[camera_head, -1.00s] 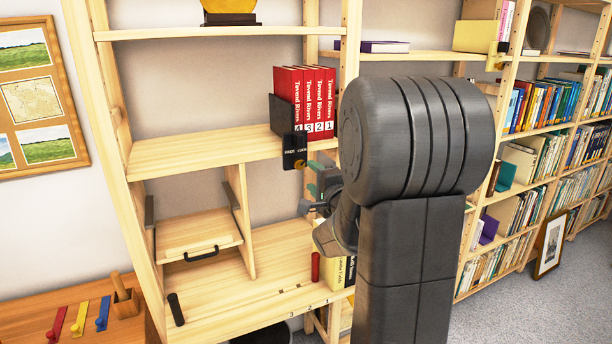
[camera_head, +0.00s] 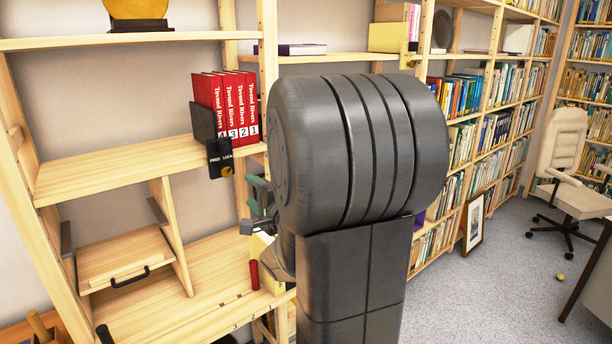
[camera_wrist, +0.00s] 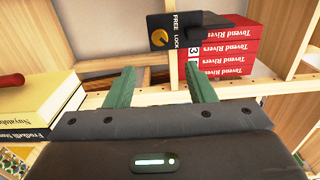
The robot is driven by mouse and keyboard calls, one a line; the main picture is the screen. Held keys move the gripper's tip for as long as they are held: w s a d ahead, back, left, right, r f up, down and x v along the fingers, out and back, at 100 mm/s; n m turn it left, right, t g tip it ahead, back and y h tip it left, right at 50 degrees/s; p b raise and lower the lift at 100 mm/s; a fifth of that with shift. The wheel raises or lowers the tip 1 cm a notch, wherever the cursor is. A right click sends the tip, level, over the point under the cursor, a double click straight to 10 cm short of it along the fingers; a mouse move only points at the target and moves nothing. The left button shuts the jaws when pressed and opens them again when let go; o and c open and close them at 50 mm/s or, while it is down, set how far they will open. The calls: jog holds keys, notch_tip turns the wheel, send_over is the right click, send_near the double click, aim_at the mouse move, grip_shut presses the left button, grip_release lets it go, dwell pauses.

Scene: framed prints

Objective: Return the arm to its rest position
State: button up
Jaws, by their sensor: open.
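My gripper (camera_wrist: 160,88) shows in the wrist view with its two green fingers apart and nothing between them. In the head view my gripper (camera_head: 254,195) is small and partly hidden behind my own dark arm, close to the shelf's right side. Red "Tovend Rivers" books (camera_head: 236,108) stand upright in a row on the middle shelf. A black bookend with a lock plate (camera_head: 220,158) stands at their left. The red books (camera_wrist: 222,50) and the plate with its yellow knob (camera_wrist: 172,32) lie beyond the fingers in the wrist view.
A wooden shelf unit (camera_head: 110,165) fills the left, with a handled drawer (camera_head: 128,268) low down. Pale yellow books (camera_wrist: 42,105) are left of the fingers. A framed picture (camera_head: 474,222) leans at the right shelves. A chair (camera_head: 565,165) stands on open grey floor (camera_head: 500,290).

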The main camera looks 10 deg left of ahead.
aim_at(227, 173)
jog(key=p+x, duration=0.2)
jog(key=x, duration=1.1)
jog(key=shift+w, duration=0.1)
